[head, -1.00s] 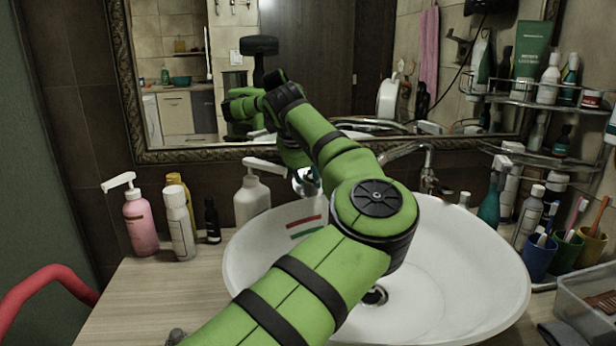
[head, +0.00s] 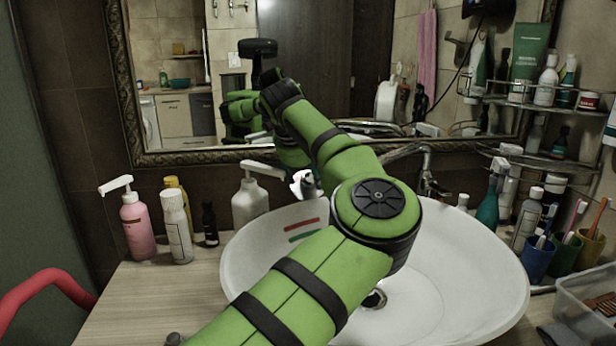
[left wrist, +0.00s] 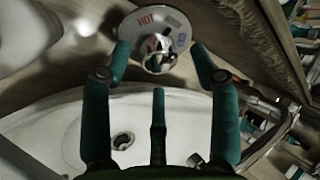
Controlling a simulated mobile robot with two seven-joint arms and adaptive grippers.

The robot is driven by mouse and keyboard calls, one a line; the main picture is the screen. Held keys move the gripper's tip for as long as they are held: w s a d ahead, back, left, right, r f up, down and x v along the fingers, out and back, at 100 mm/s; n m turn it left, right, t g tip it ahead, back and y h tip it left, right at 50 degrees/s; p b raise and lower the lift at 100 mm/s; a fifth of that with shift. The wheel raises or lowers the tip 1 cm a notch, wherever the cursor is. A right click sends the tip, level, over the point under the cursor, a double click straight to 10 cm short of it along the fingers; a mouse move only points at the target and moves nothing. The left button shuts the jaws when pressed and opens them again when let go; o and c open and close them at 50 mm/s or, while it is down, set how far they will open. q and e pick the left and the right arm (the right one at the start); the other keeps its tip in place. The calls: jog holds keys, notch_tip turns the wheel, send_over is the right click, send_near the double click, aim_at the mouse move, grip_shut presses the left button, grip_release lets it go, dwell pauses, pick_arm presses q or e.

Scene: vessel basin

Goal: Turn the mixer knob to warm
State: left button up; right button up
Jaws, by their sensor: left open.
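The mixer knob (left wrist: 158,56) is a shiny chrome piece at the middle of a round white plate (left wrist: 176,22). The plate carries red HOT lettering and a blue mark to its right. In the left wrist view my left gripper (left wrist: 160,66) is open, with one finger on each side of the knob and a third below it. Whether any finger touches the knob cannot be told. In the head view my green left arm (head: 345,180) reaches over the basin and hides most of the gripper and plate. My right gripper is not in view.
The white basin (head: 470,270) lies under my arm, with a chrome faucet (head: 427,170) behind it. A white pump bottle (head: 250,200), a pink bottle (head: 137,228) and others stand at left. Cups with toothbrushes (head: 573,250) and a loaded shelf (head: 540,100) are at right. A mirror closes the back.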

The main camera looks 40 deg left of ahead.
pick_arm(q)
jog(key=v, duration=1)
jog(key=shift+d+r, duration=0.25)
jog(key=shift+s, duration=0.15)
